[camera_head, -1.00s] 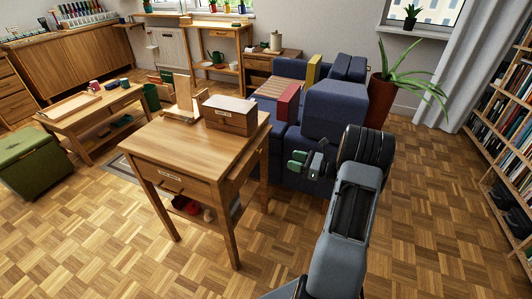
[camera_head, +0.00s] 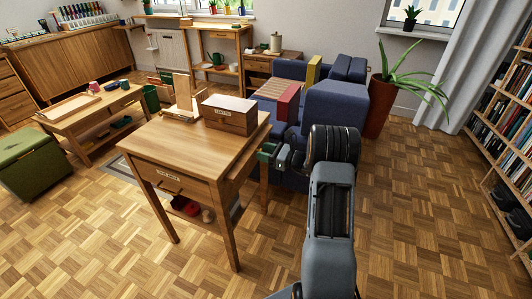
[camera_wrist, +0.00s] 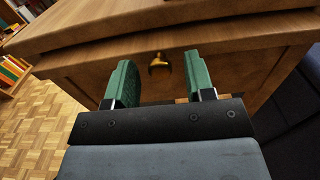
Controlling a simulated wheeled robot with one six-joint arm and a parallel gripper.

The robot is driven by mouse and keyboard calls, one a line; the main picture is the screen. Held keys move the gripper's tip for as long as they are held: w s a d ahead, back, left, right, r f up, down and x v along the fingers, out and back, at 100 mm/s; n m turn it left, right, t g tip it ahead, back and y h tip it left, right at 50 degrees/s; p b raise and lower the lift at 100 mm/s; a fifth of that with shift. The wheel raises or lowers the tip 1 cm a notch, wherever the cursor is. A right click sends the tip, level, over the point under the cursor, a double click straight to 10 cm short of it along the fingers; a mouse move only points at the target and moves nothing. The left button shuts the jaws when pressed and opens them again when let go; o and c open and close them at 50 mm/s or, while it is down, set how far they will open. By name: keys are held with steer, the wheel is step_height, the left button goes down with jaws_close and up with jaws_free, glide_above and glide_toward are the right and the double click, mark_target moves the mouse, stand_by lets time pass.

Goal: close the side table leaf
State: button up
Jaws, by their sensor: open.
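The wooden side table (camera_head: 190,150) stands in the middle of the head view. Its leaf (camera_head: 247,152) shows as a board along the right side, just below the tabletop, and sticks out slightly. In the wrist view the leaf's edge (camera_wrist: 230,36) runs under the tabletop, with a brass knob (camera_wrist: 159,68) below it. My gripper (camera_head: 268,153) is at the table's right side. In the wrist view its green fingers (camera_wrist: 160,61) are open, one on each side of the knob and apart from it. I cannot tell whether the fingertips touch the wood.
A labelled wooden box (camera_head: 229,115) and a wooden stand (camera_head: 183,105) are on the tabletop. A blue sofa (camera_head: 345,105) stands close behind my gripper. A potted plant (camera_head: 380,105) and a bookshelf (camera_head: 505,140) are at the right. The parquet floor in front is clear.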

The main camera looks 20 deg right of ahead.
jaws_close()
stand_by(0.4)
